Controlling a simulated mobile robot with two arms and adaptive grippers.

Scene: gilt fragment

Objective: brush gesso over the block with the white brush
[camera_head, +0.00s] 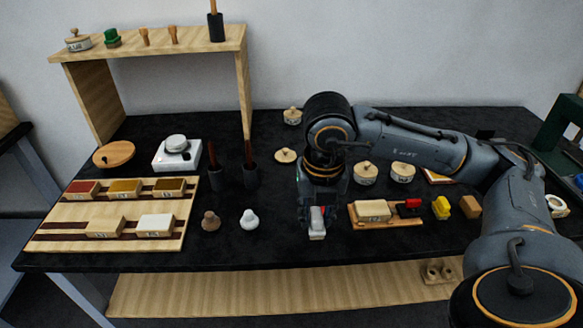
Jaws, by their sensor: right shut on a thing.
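My right gripper (317,216) points down over the middle front of the table. It is shut on a small pale piece with a touch of red at its top, apparently the white brush (317,234); the fingers hide much of it. I cannot tell whether it touches the table. To its right, apart from it, a cream block (373,210) sits on a wooden board (385,223). A pan with a white top (155,225), possibly the gesso, stands in the front row of the wooden rack (62,217) at left. My left gripper is not in view.
A red and black piece (409,207) is at the board's right end, with a yellow piece (441,207) beyond. Lidded pots (366,173) stand behind. Two dark cups (250,176), a white device (177,153) and two small knobs (249,219) are left. A shelf (160,47) stands behind.

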